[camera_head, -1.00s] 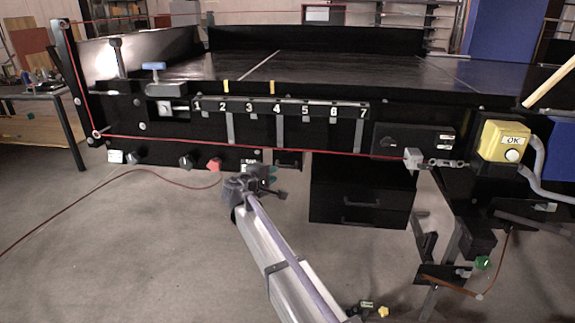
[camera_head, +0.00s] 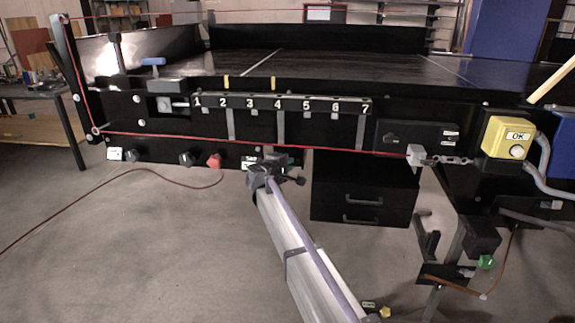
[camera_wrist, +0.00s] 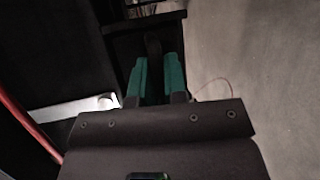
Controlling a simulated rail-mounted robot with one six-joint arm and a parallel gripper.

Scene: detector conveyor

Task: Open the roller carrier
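In the wrist view, a black box-like part (camera_wrist: 172,22) with a dark rounded piece before it lies ahead of my fingers; it looks like the roller carrier, though I cannot be sure. My gripper (camera_wrist: 158,62) has two green fingers with a narrow dark gap between them. The dark piece shows at their tips; whether they touch or grip it is too dark to tell. In the head view, my gripper (camera_head: 292,168) is under the conveyor's front edge, just below the red cord, and hides most of that part.
A black two-drawer cabinet (camera_head: 363,203) stands right of my gripper. The red cord (camera_head: 250,141) runs along the conveyor front, above knobs such as the red one (camera_head: 214,160). A yellow OK box (camera_head: 507,139) is at the right.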

